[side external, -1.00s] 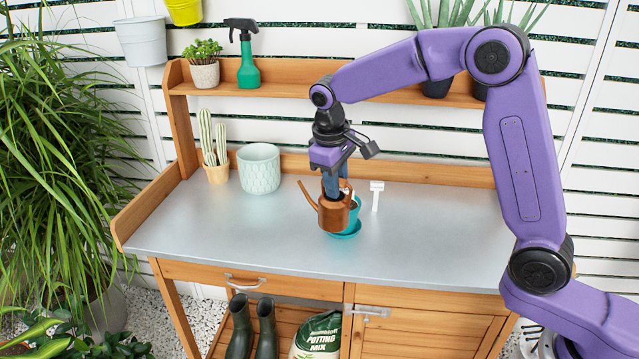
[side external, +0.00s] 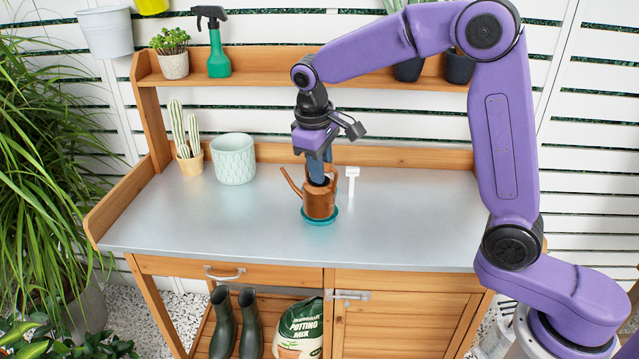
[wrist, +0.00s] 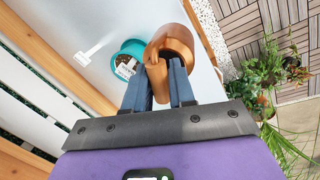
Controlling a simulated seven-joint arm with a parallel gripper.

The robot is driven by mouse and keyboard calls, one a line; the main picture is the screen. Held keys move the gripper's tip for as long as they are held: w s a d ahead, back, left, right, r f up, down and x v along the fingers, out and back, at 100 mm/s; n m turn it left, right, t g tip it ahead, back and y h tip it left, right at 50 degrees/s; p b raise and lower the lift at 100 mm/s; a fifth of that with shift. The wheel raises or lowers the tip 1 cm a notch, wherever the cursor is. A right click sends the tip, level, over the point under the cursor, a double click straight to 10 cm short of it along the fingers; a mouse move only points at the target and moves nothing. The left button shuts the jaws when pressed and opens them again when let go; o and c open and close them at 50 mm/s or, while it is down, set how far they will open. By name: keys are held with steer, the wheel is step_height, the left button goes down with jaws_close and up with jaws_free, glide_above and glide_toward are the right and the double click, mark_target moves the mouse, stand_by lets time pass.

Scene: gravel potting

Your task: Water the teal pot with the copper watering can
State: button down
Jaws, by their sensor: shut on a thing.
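The copper watering can (side external: 320,201) is upright in my gripper (side external: 316,178), its spout toward the left in the side view. In the wrist view the can (wrist: 171,42) is right beside the teal pot (wrist: 131,45). My gripper's fingers (wrist: 158,82) are shut on the can at its handle side. In the side view the can hides nearly all of the pot, and the teal saucer (side external: 321,221) shows below it. The pot holds dark fill and a small white label. Whether the can touches the pot cannot be told. No water is visible.
A white plant marker (side external: 352,178) stands just right of the can. A pale patterned planter (side external: 233,160) and a potted cactus (side external: 189,148) stand at the back left. The grey bench top (side external: 190,225) is clear at left and right.

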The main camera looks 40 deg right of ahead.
steer(key=r, duration=0.5)
steer(key=shift+w+d, duration=0.1)
steer(key=shift+d, duration=0.3)
steer(key=w+d+n, duration=0.1)
steer(key=d+n, duration=0.1)
steer(key=d, duration=1.3)
step_height(320, 180, down, 11)
steer(key=shift+w+a+f, duration=0.2)
steer(key=shift+a, duration=0.1)
steer(key=shift+f, duration=0.35)
steer(key=shift+f, duration=1.5)
steer(key=w+a+r+g+h, duration=0.2)
steer(key=w+r+g+h, duration=0.1)
steer(key=r+g+h, duration=0.1)
steer(key=shift+w+r+n+g, duration=0.4)
steer(key=shift+r+g, duration=0.2)
steer(key=shift+g, duration=0.8)
steer(key=shift+a+r+h, duration=0.1)
steer(key=shift+h, duration=0.2)
